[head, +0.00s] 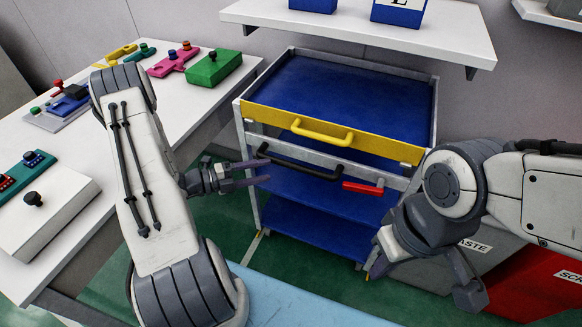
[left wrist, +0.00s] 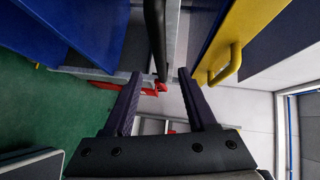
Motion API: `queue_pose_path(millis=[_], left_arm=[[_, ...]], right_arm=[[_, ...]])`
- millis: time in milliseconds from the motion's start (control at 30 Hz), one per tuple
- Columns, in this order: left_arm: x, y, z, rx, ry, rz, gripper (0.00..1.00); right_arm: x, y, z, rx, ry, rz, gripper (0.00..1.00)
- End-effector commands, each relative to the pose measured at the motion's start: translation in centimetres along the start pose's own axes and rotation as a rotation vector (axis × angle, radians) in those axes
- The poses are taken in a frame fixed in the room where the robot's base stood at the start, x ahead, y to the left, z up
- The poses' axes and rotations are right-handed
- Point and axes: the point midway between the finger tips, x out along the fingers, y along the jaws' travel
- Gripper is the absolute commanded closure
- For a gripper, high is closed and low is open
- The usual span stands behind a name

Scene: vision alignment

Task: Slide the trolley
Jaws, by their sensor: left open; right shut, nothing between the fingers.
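The trolley (head: 435,110) stands in the middle of the head view, with a grey frame and blue shelves. A yellow front panel (head: 268,115) carries a yellow handle (head: 322,132). Below it are a black handle (head: 300,166) and a short red lever (head: 363,188). My left gripper (head: 268,171) is open, its fingertips beside the left end of the black handle. In the left wrist view the black handle (left wrist: 157,40) lies ahead, between the lines of the fingers, not clasped. My right gripper (head: 470,292) is shut and empty, low at the right, away from the trolley.
A white table (head: 215,100) at the left bears several coloured parts and blocks. A white shelf (head: 370,35) with blue boxes is above the trolley. Grey and red bins (head: 540,285) stand at the right. Green floor shows between table and trolley.

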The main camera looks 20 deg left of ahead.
Motion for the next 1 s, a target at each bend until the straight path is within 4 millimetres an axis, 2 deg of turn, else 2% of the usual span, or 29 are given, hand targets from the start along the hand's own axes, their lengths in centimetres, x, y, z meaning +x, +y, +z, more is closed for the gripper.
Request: queue_pose_path(millis=[200,400,600,867,900,967,1000], left_arm=[[4.3,0.0,-0.3,0.003,0.01,0.003,0.43],[7.6,0.0,-0.3,0.005,0.009,0.004,0.43],[9.1,0.0,-0.2,0.005,0.006,0.003,0.43],[9.2,0.0,-0.2,0.005,0.005,0.003,0.43],[9.2,0.0,-0.2,0.005,0.005,0.003,0.47],[9.2,0.0,-0.2,0.005,0.005,0.003,0.7],[9.2,0.0,-0.2,0.005,0.005,0.003,0.85]], right_arm=[[-0.1,0.0,0.0,0.0,0.0,0.0,1.0],[-0.2,0.0,0.0,0.0,0.0,0.0,1.0],[-0.2,0.0,0.0,0.0,0.0,0.0,1.0],[-0.2,0.0,0.0,0.0,0.0,0.0,1.0],[-0.2,0.0,0.0,0.0,0.0,0.0,1.0],[-0.2,0.0,0.0,0.0,0.0,0.0,1.0],[-0.2,0.0,0.0,0.0,0.0,0.0,1.0]])
